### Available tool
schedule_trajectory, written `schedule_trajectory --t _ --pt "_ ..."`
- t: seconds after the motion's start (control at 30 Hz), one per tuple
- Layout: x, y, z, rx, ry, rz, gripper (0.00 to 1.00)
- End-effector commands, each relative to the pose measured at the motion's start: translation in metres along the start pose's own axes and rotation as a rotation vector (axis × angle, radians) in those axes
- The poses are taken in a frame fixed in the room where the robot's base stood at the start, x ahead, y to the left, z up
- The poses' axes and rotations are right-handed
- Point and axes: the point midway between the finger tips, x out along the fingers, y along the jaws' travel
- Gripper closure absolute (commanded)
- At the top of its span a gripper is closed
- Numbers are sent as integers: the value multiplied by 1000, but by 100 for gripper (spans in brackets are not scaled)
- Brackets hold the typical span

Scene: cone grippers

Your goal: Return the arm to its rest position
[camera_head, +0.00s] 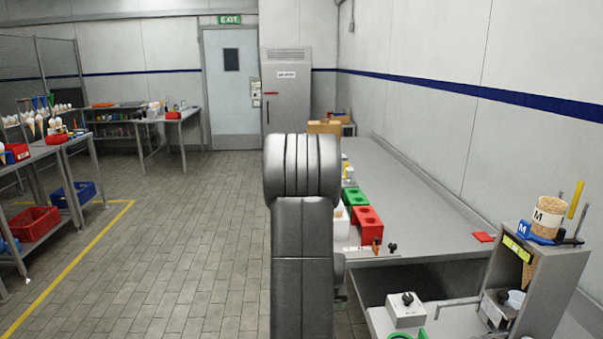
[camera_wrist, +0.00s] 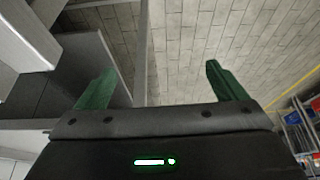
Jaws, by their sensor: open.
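My gripper (camera_wrist: 155,85) shows in the wrist view with two green fingers spread wide apart. It is open, and nothing is between the fingers except the view of the tiled floor beyond. In the head view my dark grey arm (camera_head: 302,230) stands upright in the middle of the picture. The gripper itself cannot be made out there.
A long bench (camera_head: 410,205) at right holds a red block (camera_head: 367,222) and a green block (camera_head: 355,197). A grey stand (camera_head: 545,275) is at front right. Shelves with a red bin (camera_head: 35,224) stand at left. The tiled floor (camera_head: 190,230) between is clear.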

Motion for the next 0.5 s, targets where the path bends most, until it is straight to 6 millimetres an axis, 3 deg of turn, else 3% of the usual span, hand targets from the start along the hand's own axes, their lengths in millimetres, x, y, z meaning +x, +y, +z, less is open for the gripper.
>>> schedule_trajectory --t 0.2,0.5 --pt "24 -32 2 -100 -1 -42 9" --pt "38 -49 5 -159 -1 -66 9"
